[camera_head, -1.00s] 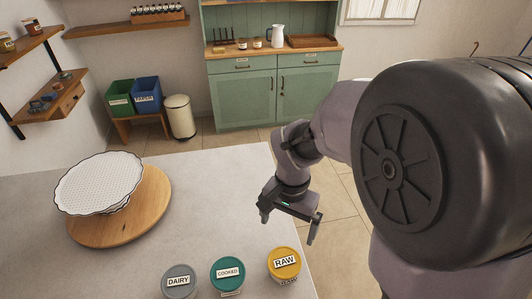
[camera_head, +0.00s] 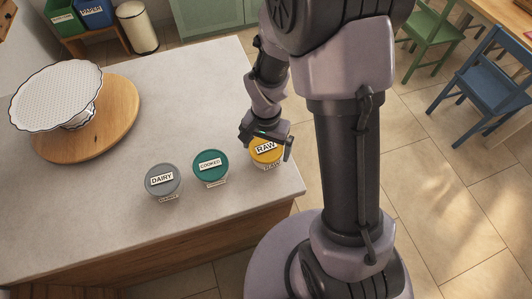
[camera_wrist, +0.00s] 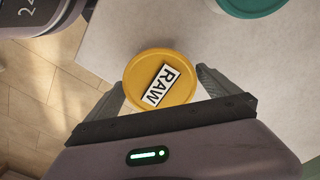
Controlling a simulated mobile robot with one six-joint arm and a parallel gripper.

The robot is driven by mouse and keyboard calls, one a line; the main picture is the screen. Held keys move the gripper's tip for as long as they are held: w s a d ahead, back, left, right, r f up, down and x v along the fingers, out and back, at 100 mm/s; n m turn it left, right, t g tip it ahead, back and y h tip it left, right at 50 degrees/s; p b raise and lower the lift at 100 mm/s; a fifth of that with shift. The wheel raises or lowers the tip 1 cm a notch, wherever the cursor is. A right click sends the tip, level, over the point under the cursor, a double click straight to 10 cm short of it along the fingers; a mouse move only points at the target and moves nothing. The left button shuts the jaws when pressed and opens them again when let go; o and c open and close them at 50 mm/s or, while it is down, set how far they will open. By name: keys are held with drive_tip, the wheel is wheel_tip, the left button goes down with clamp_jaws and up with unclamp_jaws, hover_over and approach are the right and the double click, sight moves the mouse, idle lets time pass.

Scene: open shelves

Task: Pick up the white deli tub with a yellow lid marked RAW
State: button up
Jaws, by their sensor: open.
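The white deli tub with a yellow lid marked RAW (camera_head: 267,152) stands upright near the counter's right edge. Its yellow lid also shows in the wrist view (camera_wrist: 160,77), and there its white body is almost hidden under the lid. My gripper (camera_head: 265,147) is over the tub in the head view and partly covers it. In the wrist view my gripper (camera_wrist: 160,85) is open, with one finger on each side of the yellow lid. A small gap shows at the fingers, and I cannot tell their exact height against the tub.
A teal-lidded tub marked COOKED (camera_head: 210,166) stands just left of the RAW tub. A grey-lidded tub marked DAIRY (camera_head: 163,180) stands further left. A white cake stand (camera_head: 55,93) rests on a round wooden board (camera_head: 112,118). The counter (camera_head: 180,95) is clear behind the tubs.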

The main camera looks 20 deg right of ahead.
drive_tip(key=c, duration=1.5)
drive_tip(key=shift+o, duration=0.2)
